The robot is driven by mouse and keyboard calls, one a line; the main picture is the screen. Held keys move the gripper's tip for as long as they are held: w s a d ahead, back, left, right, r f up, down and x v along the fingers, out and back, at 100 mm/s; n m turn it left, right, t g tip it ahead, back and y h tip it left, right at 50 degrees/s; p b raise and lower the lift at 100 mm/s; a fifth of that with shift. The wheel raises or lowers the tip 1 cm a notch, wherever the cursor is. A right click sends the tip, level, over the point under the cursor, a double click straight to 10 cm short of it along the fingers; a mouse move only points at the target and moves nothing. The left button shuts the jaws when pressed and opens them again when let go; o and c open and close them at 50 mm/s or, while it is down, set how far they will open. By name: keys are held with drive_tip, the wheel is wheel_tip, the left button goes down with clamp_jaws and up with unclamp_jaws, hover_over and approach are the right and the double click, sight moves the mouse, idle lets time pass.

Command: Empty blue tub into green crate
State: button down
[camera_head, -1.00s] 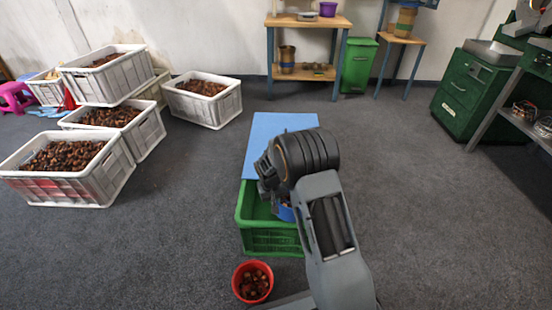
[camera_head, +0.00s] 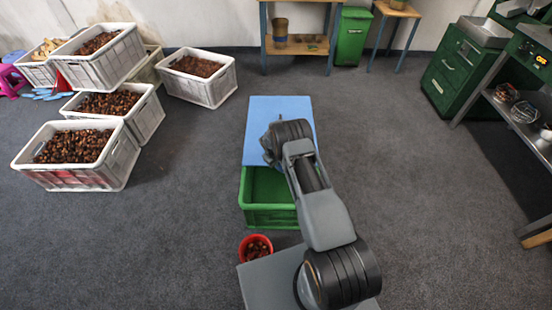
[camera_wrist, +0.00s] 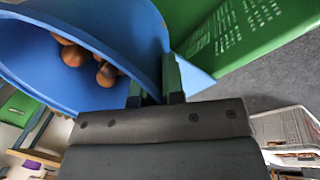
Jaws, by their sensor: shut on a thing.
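The blue tub (camera_wrist: 120,25) fills the upper left of the wrist view, tilted, with several brown chestnuts (camera_wrist: 88,60) inside. My gripper (camera_wrist: 155,85) is shut on its rim. In the head view my gripper end (camera_head: 270,148) is over the near part of a blue board, and the tub is hidden behind my arm. The green crate (camera_head: 266,216) stands just nearer than the board, and my arm passes over its right side. The visible part of its inside looks empty. A perforated green wall, likely the crate's, shows in the wrist view (camera_wrist: 235,30).
The blue board (camera_head: 285,108) lies beyond the crate. A red bucket of chestnuts (camera_head: 256,246) stands in front of the crate. White crates of chestnuts (camera_head: 95,178) are at left. Green machines (camera_head: 460,75) stand at right. The floor between is clear.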

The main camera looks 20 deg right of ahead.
drive_tip(key=shift+r+p, duration=0.15)
drive_tip(key=shift+p, duration=0.2)
drive_tip(key=shift+f+t+y+p, duration=0.2)
drive_tip(key=shift+t+y+p, duration=0.2)
drive_tip(key=shift+t+p, duration=0.75)
drive_tip(key=shift+f, duration=0.15)
drive_tip(key=shift+w, duration=0.1)
drive_tip(key=shift+f+t+y, duration=0.15)
drive_tip(key=shift+t+y, duration=0.15)
drive_tip(key=shift+t, duration=0.15)
